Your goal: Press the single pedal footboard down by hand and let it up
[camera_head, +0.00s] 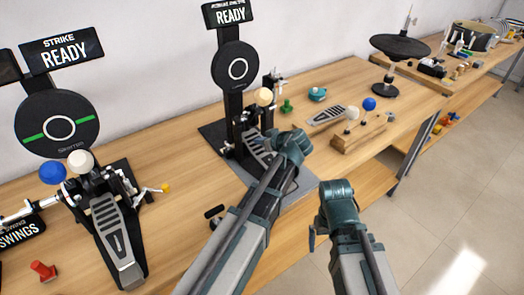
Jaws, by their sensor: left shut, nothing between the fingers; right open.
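The single pedal (240,142) stands on a dark base plate in the middle of the bench, under a round pad. Its grey ribbed footboard (258,152) slopes toward me, and its lower part is hidden behind my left arm. My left gripper (284,150) is shut and empty, over or just beside the footboard. Its fingertips are largely hidden, so I cannot tell whether they touch the board. My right gripper (318,236) is open and empty, off the front edge of the bench to the right.
Another pedal (112,225) with a long footboard stands at left under a "STRIKE READY" sign (63,54). A round black pad (236,68) rises behind the single pedal. A wooden block with beaters (362,134) and a loose footplate (327,115) lie right.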

